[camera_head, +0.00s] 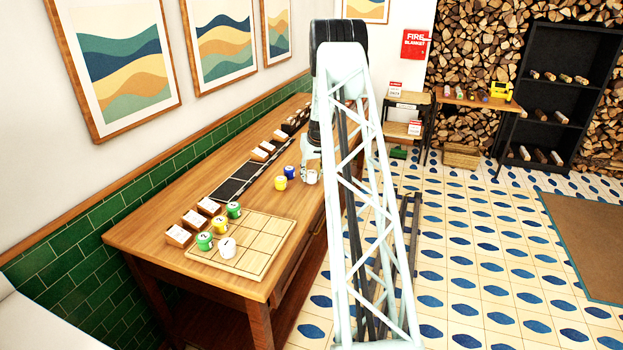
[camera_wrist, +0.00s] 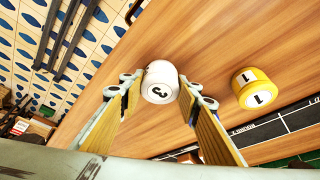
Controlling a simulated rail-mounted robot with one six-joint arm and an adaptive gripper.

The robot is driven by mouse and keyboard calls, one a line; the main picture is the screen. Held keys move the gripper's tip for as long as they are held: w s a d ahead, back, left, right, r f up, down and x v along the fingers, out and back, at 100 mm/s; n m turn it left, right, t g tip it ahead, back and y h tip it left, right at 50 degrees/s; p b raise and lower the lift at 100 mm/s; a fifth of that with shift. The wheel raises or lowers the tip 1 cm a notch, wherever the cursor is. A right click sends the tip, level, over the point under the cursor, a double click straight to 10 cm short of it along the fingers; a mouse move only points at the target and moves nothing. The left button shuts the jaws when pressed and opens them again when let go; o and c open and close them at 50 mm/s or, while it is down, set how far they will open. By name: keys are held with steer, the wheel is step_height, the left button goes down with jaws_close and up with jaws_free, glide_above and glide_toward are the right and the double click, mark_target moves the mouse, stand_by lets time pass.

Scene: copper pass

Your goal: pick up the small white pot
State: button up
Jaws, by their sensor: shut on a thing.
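The small white pot (camera_wrist: 160,80) sits between the two fingers of my gripper (camera_wrist: 157,92) in the wrist view, with a dark mark like a 3 on it. The fingers are shut on its sides. In the head view the pot (camera_head: 312,178) is low at the table's right edge, beneath my gripper (camera_head: 311,168). I cannot tell whether it touches the table. Another white pot (camera_head: 228,247) stands on the wooden grid board (camera_head: 262,257) in front.
A yellow pot (camera_head: 280,183), marked 1 in the wrist view (camera_wrist: 252,88), and a blue pot (camera_head: 291,172) stand close by. A black strip (camera_head: 235,187) lies behind.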

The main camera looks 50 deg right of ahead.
mark_target(311, 171)
steer(key=shift+r, duration=0.15)
steer(key=shift+r, duration=1.7)
steer(key=s+a, duration=0.2)
steer(key=s, duration=0.5)
steer(key=s+a+r+b, duration=0.1)
steer(key=s+a, duration=0.1)
steer(key=s, duration=0.6)
steer(key=shift+a, duration=0.4)
steer(key=shift+s+r, duration=0.1)
steer(key=shift+r, duration=0.05)
steer(key=shift+a, duration=0.1)
